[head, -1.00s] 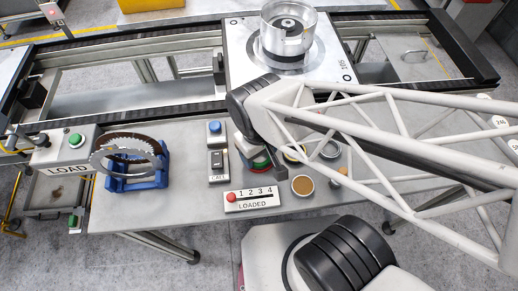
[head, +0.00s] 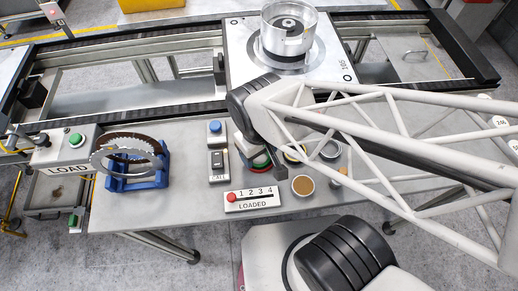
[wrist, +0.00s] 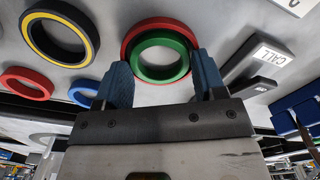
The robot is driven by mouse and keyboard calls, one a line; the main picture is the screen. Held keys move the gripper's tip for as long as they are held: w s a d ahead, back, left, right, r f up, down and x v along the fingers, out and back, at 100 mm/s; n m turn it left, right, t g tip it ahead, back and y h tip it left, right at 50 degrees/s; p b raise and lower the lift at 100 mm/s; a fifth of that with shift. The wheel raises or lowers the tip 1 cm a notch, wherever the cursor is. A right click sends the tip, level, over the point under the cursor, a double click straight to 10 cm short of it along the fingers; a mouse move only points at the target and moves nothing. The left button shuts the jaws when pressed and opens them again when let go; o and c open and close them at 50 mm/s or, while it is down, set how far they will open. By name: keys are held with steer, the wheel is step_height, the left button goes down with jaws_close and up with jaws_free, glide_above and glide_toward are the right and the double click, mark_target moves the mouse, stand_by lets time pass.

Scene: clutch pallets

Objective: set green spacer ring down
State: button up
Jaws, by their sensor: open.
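The green spacer ring (wrist: 162,79) lies flat on a larger red ring (wrist: 128,42) in the wrist view, a little off its centre. Both also show as a small stack in the head view, the green ring (head: 261,160) partly hidden by my arm. My gripper (wrist: 160,58) is open, one blue finger on each side of the green ring. I cannot tell whether either finger touches it. In the head view my gripper (head: 258,154) is down at the stack, mostly hidden behind my wrist.
The CALL button box (head: 217,164), LOADED panel (head: 252,201) and a blue stand (head: 137,183) holding discs are on the table.

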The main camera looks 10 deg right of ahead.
steer(key=shift+o, duration=0.5)
steer(key=shift+s+f, duration=0.2)
step_height(320, 180, up, 13)
steer(key=shift+w+d, duration=0.1)
steer(key=shift+w, duration=0.05)
stand_by(0.6)
steer(key=w+d+r+m+t, duration=0.1)
steer(key=d+r+m, duration=0.2)
steer(key=d, duration=0.4)
steer(key=w+d+r+m+t, duration=0.1)
steer(key=d+r+m, duration=0.1)
steer(key=d+r, duration=0.2)
steer(key=d, duration=0.2)
steer(key=shift+w+d+r+m+t, duration=0.25)
steer(key=shift+d+r+m+t, duration=0.05)
steer(key=shift+d+r+m, duration=0.1)
